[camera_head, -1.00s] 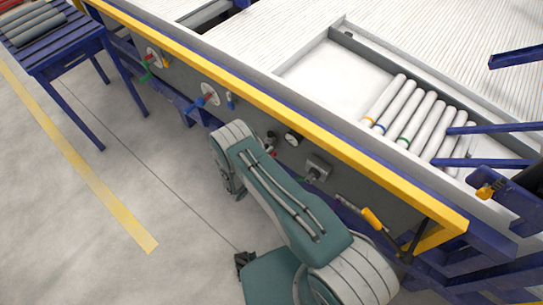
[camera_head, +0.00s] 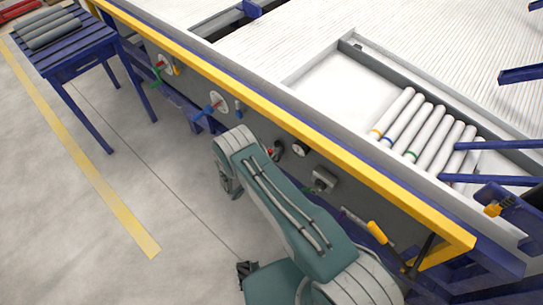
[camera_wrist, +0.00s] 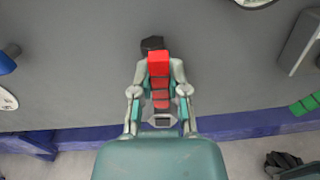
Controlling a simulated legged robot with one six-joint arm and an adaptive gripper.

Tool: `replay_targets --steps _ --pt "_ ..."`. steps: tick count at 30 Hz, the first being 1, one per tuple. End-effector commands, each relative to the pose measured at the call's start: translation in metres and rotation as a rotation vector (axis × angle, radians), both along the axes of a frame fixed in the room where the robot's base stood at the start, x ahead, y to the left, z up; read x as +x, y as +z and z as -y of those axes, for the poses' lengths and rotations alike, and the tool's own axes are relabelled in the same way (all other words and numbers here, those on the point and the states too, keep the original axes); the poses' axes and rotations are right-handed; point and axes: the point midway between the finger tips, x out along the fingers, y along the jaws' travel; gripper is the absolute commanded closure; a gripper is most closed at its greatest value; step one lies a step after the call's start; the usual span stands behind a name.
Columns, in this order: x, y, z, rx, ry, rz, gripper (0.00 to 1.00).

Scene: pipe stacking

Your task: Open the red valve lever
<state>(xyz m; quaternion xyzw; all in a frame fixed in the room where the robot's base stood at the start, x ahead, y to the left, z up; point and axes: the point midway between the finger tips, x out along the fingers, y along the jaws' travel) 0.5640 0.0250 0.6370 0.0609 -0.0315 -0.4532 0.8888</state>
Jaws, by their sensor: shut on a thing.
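The red valve lever (camera_wrist: 158,63) is in the middle of the wrist view. It points from a dark pivot (camera_wrist: 152,43) at the panel down toward my palm. My gripper (camera_wrist: 159,75) is shut on the lever, with one finger on each side. In the head view only a small bit of red (camera_head: 270,152) shows beside my arm, and my fingers are mostly hidden there.
The grey panel below the yellow rail (camera_head: 270,108) also carries a blue-handled valve (camera_head: 212,107), a green-handled valve (camera_head: 157,80), a gauge (camera_head: 300,148) and a grey box (camera_head: 323,180). White pipes (camera_head: 425,125) lie in the tray above.

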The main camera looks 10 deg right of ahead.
Motion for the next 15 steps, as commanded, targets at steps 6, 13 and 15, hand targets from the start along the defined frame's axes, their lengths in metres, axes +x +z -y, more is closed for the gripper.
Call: replay_targets --steps 6,13,15 --pt "0.0055 -0.0005 -0.0035 -0.053 0.004 -0.081 1.0" --pt "0.0079 -0.0003 -0.0051 -0.082 0.004 -0.119 1.0" --pt "0.0082 -0.0003 -0.0054 -0.085 0.004 -0.123 1.0"
